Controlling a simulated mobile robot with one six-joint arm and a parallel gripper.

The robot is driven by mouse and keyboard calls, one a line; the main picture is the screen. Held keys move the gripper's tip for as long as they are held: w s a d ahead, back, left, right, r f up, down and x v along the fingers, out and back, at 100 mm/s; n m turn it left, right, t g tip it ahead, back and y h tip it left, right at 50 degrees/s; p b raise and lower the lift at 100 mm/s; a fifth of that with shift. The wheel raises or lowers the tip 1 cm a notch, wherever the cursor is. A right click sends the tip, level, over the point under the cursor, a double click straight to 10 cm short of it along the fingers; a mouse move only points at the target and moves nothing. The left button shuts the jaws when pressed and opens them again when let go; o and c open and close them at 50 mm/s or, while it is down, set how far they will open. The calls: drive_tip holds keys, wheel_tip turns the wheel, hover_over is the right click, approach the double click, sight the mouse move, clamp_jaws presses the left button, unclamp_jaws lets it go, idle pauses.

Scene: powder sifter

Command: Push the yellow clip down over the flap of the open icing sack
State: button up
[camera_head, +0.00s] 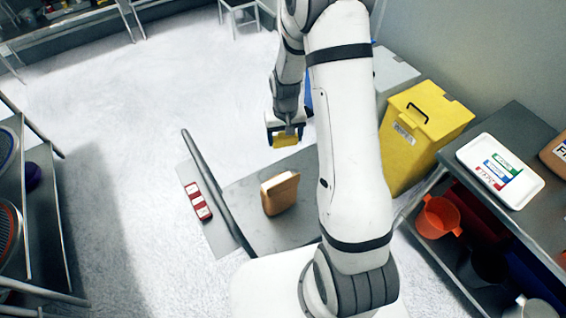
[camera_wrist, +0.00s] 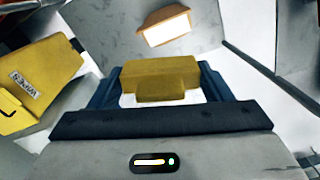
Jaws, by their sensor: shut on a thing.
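My gripper (camera_head: 285,129) is shut on the yellow clip (camera_head: 286,139). In the wrist view the clip (camera_wrist: 160,80) sits between the two dark blue fingers of my gripper (camera_wrist: 160,90). The icing sack (camera_head: 280,193) is a small brown block-shaped bag with a pale top, standing on a grey surface. In the wrist view the sack (camera_wrist: 165,20) is beyond the clip, with its white top facing the camera. The clip is held apart from the sack, behind it in the head view. I cannot make out the flap clearly.
A raised grey rail (camera_head: 215,190) runs along the left of the sack's surface, with a red and white item (camera_head: 198,201) beyond it. A yellow bin (camera_head: 425,135) stands to the right. A shelf unit holds a white tray (camera_head: 500,168) and an orange jug (camera_head: 438,216).

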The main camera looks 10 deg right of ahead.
drive_tip(key=shift+a+f+b, duration=0.2)
drive_tip(key=shift+f+b, duration=0.1)
wheel_tip(320, 180, down, 15)
drive_tip(key=n+b, duration=0.3)
drive_tip(key=b, duration=1.5)
drive_tip(key=shift+s+r+n, duration=0.2)
drive_tip(key=shift+s+n, duration=0.05)
drive_tip(key=shift+n, duration=0.05)
drive_tip(key=shift+a+f+b, duration=0.1)
drive_tip(key=shift+b, duration=0.25)
